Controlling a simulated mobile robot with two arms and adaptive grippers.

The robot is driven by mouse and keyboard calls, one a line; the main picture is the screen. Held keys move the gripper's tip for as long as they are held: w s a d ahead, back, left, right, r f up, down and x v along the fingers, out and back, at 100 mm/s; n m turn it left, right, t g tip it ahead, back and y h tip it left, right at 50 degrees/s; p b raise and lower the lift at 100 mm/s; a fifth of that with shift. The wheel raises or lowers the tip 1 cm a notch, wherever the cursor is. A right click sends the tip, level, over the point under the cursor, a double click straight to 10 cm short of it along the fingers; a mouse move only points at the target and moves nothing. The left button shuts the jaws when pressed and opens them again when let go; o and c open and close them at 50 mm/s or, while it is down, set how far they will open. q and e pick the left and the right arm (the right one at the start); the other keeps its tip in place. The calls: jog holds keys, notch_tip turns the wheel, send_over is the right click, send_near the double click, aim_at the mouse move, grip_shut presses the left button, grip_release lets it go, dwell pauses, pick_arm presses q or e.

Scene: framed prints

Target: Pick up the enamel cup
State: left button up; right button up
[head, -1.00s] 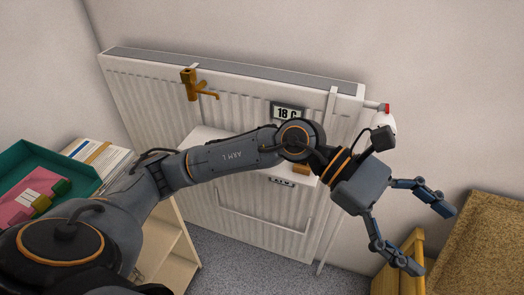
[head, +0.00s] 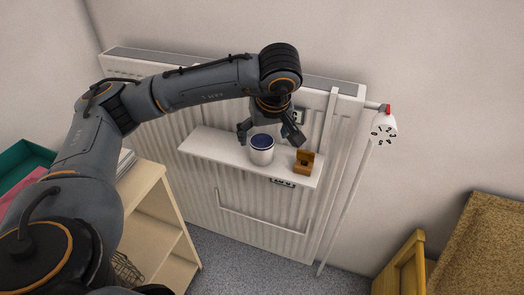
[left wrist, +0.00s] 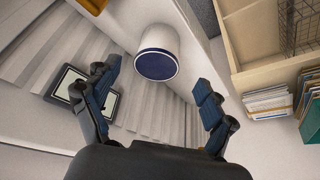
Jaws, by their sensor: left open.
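The enamel cup (head: 261,157) is white with a dark blue inside and stands upright on a narrow white shelf (head: 215,145) in front of the radiator. My left gripper (head: 268,133) is open, with its fingers just behind and above the cup in the head view. In the left wrist view the cup (left wrist: 158,42) shows beyond the open left gripper (left wrist: 157,76), between the finger directions, with clear space to both fingers. It is not held. My right gripper is not in view.
A small brown wooden block-like holder (head: 304,161) stands on the shelf to the right of the cup. The ribbed radiator (head: 330,150) is behind. A wooden shelf unit (head: 150,215) is at the lower left.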

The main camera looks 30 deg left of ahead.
aim_at(262, 149)
pick_arm(q)
jog(key=x, duration=0.2)
jog(key=shift+f, duration=0.35)
jog(key=p+x, duration=0.1)
jog(key=x, duration=0.4)
jog(key=shift+f, duration=0.15)
jog(key=c, duration=1.3)
jog(key=shift+w, duration=0.1)
